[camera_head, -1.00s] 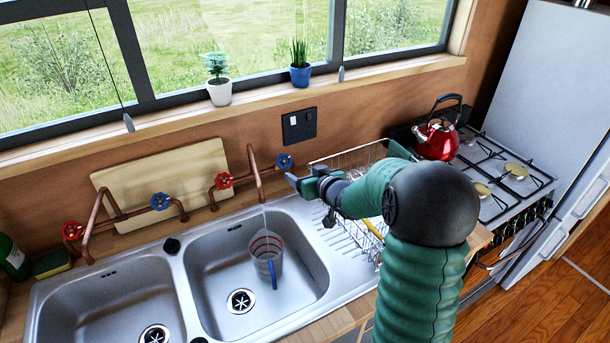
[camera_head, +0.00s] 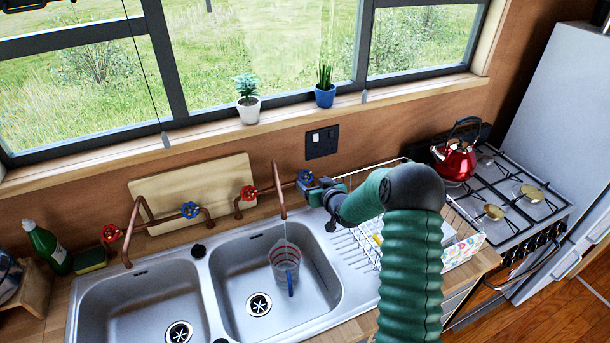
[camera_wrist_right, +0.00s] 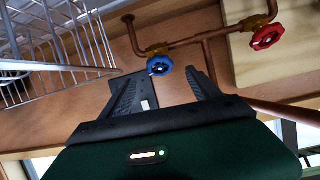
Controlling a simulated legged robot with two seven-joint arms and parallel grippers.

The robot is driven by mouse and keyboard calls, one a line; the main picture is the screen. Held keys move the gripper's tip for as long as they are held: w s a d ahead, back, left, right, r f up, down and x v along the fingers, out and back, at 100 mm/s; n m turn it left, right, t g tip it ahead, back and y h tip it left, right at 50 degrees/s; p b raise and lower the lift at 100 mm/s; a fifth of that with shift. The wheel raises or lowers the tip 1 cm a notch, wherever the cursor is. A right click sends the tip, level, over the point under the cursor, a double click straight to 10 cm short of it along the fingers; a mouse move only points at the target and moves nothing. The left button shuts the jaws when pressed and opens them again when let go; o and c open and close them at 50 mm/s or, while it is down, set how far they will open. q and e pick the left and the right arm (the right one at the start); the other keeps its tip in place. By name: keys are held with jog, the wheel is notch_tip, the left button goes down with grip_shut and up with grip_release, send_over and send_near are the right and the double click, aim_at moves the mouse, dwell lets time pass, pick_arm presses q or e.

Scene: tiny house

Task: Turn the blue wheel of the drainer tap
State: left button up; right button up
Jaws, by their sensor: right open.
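The drainer tap is copper pipe (camera_head: 280,190) with a red wheel (camera_head: 248,193) on its left and a blue wheel (camera_head: 305,177) on its right. My right gripper (camera_head: 309,189) is open beside the blue wheel, reaching from the right. In the right wrist view, the blue wheel (camera_wrist_right: 160,65) shows in the gap between the open fingers (camera_wrist_right: 165,80), near their tips; I cannot tell whether they touch it. The red wheel (camera_wrist_right: 267,37) lies farther right there. A thin stream runs from the spout into a clear measuring jug (camera_head: 285,262). My left gripper is not in view.
A second tap with red (camera_head: 111,233) and blue (camera_head: 190,210) wheels stands left. A wire dish rack (camera_head: 470,240) is right of the sink (camera_head: 250,320), beneath my arm. A red kettle (camera_head: 455,160) is on the stove. A wooden board (camera_head: 200,180) leans behind the taps.

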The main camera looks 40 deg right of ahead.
aim_at(306, 177)
jog(key=p+x, duration=0.1)
jog(key=x, duration=0.7)
jog(key=shift+w+d+f, duration=0.1)
jog(key=shift+w+d, duration=0.05)
jog(key=shift+w, duration=0.15)
jog(key=c, duration=1.4)
jog(key=shift+o, duration=0.2)
jog(key=shift+f+m+h+b, duration=0.15)
jog(key=shift+m+h+b, duration=0.35)
jog(key=shift+m+b, duration=0.65)
jog(key=shift+m+g+h, duration=0.3)
jog(key=shift+m+g, duration=0.1)
jog(key=shift+m, duration=0.15)
jog(key=shift+r+m+g+h+b, duration=0.2)
jog(key=shift+m+g+h+b, duration=0.2)
jog(key=shift+m, duration=0.7)
jog(key=shift+s, duration=0.1)
jog(key=o, duration=1.4)
jog(key=shift+c, duration=0.2)
